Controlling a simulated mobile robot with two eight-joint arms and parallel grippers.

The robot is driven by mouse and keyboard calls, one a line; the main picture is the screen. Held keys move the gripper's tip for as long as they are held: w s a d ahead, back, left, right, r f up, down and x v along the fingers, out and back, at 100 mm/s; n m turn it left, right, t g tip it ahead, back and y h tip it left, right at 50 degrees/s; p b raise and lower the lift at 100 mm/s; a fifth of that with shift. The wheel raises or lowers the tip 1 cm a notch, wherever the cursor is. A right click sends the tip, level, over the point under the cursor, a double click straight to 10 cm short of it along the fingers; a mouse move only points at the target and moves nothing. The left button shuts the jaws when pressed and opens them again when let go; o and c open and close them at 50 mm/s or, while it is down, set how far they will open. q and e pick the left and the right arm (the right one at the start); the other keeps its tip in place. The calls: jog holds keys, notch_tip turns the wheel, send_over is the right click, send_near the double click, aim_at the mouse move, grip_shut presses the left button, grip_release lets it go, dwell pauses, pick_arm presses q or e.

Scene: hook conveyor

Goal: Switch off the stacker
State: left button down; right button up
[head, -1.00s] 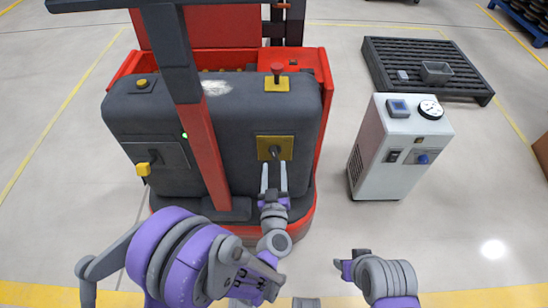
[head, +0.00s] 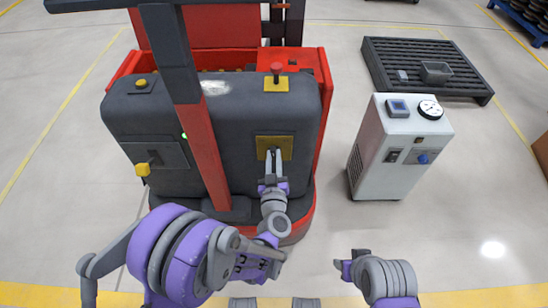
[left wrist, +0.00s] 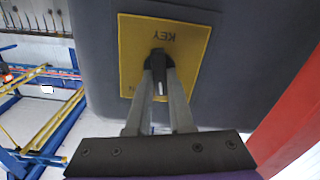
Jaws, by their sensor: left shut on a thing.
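The stacker (head: 125,115) is a red and dark grey machine in the middle left of the head view. A yellow plate marked KEY (left wrist: 197,42) is on its near face and also shows in the head view (head: 288,142). A black key switch (left wrist: 158,57) is at the plate's middle. My left gripper (left wrist: 158,85) is shut on the key switch, with one finger on each side. In the head view my left gripper (head: 273,158) hides most of the switch. A small green light (head: 184,135) is lit on the stacker.
A red-topped knob (head: 276,70) stands on a yellow plate on the stacker's top. A yellow lever (head: 143,169) is at the left of its near face. A white cabinet with a gauge (head: 400,150) stands at right, before a dark slatted pallet (head: 395,55). Floor between is clear.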

pick_arm(q)
jog(key=shift+f+n+b, duration=0.1)
jog(key=shift+n+b, duration=0.25)
jog(key=shift+n, duration=0.55)
jog(key=n, duration=0.3)
jog(key=shift+a+n+b, duration=0.1)
jog(key=shift+n+b, duration=0.2)
jog(key=shift+n, duration=0.1)
jog(key=c, duration=0.8)
grip_release()
jog(key=shift+s, duration=0.15)
jog(key=s, duration=1)
jog(key=shift+s, duration=0.3)
